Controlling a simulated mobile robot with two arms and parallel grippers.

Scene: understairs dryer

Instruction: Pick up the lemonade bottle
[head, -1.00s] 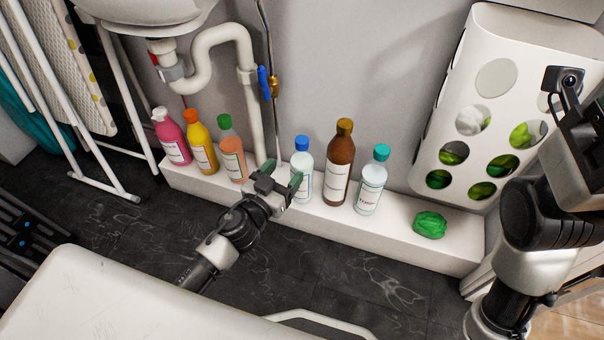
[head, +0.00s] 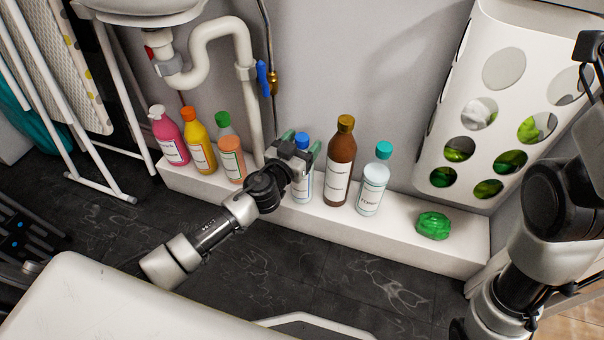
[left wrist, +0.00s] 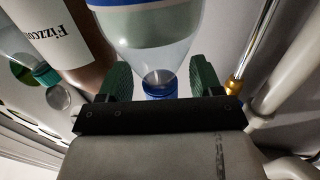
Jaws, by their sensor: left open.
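No label reading lemonade can be made out. My left gripper (head: 302,143) is open at the top of a clear bottle with a blue cap (head: 303,185), its green fingers on either side of the cap. The bottle stands upright on the white ledge. In the left wrist view the clear bottle (left wrist: 155,45) lies between the open fingers (left wrist: 160,82), its blue cap close to the palm. Whether the fingers touch it cannot be told. My right arm is at the right edge, its fingers out of view.
A brown bottle (head: 339,165) and a teal-capped bottle (head: 373,188) stand to the right. A green lump (head: 433,225) lies on the ledge (head: 400,232). A pipe (head: 248,110) rises behind.

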